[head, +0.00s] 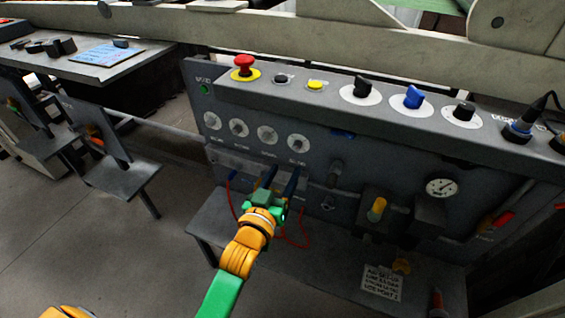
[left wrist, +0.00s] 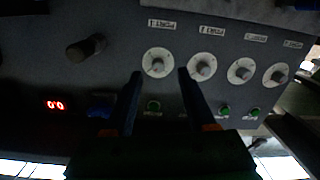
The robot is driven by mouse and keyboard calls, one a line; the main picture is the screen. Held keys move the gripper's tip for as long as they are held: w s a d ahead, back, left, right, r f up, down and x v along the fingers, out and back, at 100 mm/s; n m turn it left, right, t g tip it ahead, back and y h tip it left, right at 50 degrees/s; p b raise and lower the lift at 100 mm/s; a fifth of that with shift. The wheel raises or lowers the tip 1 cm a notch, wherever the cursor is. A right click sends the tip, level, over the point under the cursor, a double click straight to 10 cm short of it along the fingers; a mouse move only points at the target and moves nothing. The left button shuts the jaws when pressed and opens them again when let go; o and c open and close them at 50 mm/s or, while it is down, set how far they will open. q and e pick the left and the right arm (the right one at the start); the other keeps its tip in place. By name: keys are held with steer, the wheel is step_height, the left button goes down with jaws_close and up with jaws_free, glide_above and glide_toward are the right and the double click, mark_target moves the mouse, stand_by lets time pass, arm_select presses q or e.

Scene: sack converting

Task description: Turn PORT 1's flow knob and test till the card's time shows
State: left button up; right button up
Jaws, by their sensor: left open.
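Four-dial row: the rightmost flow knob (head: 298,144) in the head view is round and grey on a white dial. In the left wrist view, turned upside down, this knob (left wrist: 157,63) is leftmost, under a label (left wrist: 162,25) whose number I cannot read surely. My left gripper (head: 280,176) is open and empty. Its fingertips (left wrist: 160,74) stand either side of that dial in the picture, apart from the knob as far as I can tell. A red display (left wrist: 56,105) seems to read 0.0. My right gripper is out of view.
Above the row, a ledge (head: 400,118) carries a red mushroom button (head: 244,62), a yellow button (head: 316,85) and a blue selector (head: 413,97). A gauge (head: 441,187) and a yellow handle (head: 377,209) are to the right. A red hose (head: 290,241) hangs below the gripper.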

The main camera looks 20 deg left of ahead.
mark_target(296, 149)
arm_select(q)
steer(key=w, duration=0.2)
steer(key=w+b, duration=0.1)
steer(key=w, duration=0.1)
steer(key=w+r, duration=0.1)
steer(key=w, duration=0.1)
steer(key=shift+d, duration=0.15)
steer(key=shift+w+r, duration=0.1)
steer(key=shift+w, duration=0.15)
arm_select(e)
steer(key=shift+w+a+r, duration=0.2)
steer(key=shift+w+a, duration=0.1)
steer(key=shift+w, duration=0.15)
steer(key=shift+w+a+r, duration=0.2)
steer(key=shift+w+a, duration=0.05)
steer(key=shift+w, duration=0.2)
arm_select(q)
steer(key=shift+c, duration=0.2)
jaws_close()
